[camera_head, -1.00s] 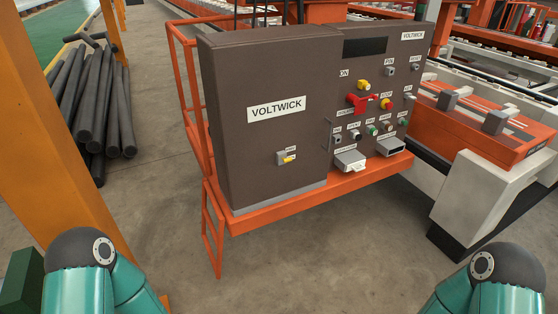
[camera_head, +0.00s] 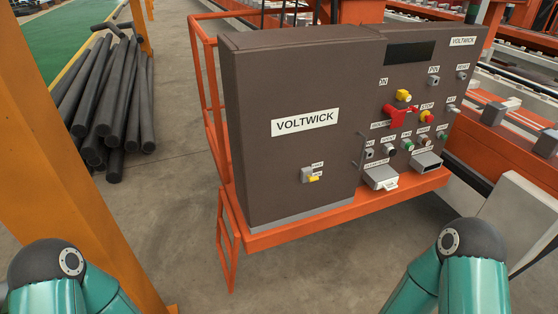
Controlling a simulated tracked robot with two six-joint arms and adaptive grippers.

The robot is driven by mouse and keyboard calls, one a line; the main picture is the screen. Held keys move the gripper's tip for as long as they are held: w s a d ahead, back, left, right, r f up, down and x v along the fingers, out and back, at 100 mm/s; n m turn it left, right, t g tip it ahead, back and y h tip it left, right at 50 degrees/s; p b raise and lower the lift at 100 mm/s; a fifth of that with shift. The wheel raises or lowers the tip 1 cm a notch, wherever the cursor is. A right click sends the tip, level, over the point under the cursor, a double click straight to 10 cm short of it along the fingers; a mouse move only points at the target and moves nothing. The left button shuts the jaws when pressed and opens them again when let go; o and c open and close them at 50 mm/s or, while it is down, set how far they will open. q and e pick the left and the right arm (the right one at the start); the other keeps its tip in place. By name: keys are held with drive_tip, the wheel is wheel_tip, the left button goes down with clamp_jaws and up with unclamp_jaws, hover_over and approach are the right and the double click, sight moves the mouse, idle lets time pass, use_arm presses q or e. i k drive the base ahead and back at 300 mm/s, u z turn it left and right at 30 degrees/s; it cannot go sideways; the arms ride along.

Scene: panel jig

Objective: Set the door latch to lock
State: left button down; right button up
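The door latch (camera_head: 309,175) is a small grey block with a yellow tab at its lower right. It sits on the left door of the brown VOLTWICK cabinet (camera_head: 285,75), below the white name label. Tiny labels stand beside the latch, too small to read for certain. The teal upper parts of my two arms show at the bottom left and bottom right corners. Neither gripper is in the picture, and neither arm touches the cabinet.
The cabinet stands on an orange frame (camera_head: 330,211) with a railing on its left. Its right panel carries a red handle (camera_head: 398,115), several buttons and sockets. An orange post (camera_head: 65,150) rises at the left, near stacked dark bars (camera_head: 105,100). Grey floor lies open before the cabinet.

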sight(312, 179)
drive_tip(key=u, duration=0.05)
drive_tip(key=i, duration=1.25)
drive_tip(key=z, duration=0.65)
